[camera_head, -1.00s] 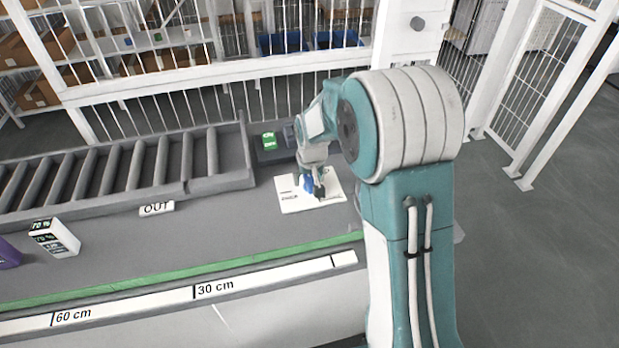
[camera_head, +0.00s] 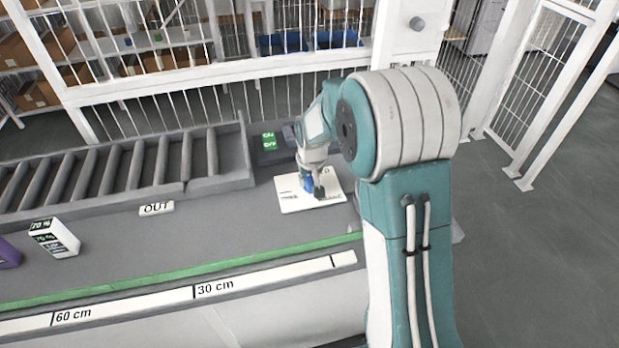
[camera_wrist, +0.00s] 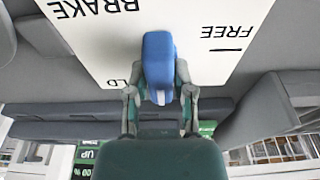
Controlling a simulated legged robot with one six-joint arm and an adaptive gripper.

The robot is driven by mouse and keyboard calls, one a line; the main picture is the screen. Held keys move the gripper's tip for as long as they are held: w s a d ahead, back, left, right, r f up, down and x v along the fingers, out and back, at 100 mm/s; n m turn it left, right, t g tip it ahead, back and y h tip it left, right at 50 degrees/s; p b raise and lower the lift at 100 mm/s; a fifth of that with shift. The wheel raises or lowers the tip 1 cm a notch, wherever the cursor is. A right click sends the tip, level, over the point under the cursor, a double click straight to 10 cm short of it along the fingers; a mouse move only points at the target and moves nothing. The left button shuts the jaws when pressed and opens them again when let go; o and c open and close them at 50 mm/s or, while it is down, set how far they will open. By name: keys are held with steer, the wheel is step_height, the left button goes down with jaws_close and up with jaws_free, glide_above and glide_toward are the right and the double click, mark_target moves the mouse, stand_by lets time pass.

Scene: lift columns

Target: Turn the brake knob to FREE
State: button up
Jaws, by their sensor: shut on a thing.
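The blue brake knob (camera_wrist: 158,62) stands on a white plate (camera_wrist: 100,55) printed with "BRAKE", "FREE" and a word partly hidden that ends in "LD". The FREE label with its short tick line is to the right of the knob in the wrist view. My gripper (camera_wrist: 160,85) is shut on the knob, one finger on each side. The knob's long side points up and down in that view, away from the FREE tick. In the head view the plate (camera_head: 288,205) lies on the grey table, and the knob (camera_head: 308,184) is partly hidden by my gripper (camera_head: 313,188).
A small green-labelled box (camera_head: 269,141) sits behind the plate, beside a grey roller conveyor (camera_head: 120,165). An OUT label (camera_head: 157,208), a white "70 %" box (camera_head: 55,237) and a purple item (camera_head: 8,254) are to the left. A scale strip (camera_head: 260,283) runs along the front.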

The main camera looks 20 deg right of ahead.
steer(key=shift+f, duration=0.1)
steer(key=n+y, duration=0.1)
steer(key=n, duration=0.3)
steer(key=shift+n, duration=0.4)
steer(key=shift+s+n, duration=0.1)
steer(key=shift+n, duration=0.7)
steer(key=n, duration=0.2)
steer(key=shift+n+g+y, duration=0.3)
steer(key=n, duration=0.3)
steer(key=shift+f+n+g, duration=0.1)
steer(key=shift+n+g, duration=0.3)
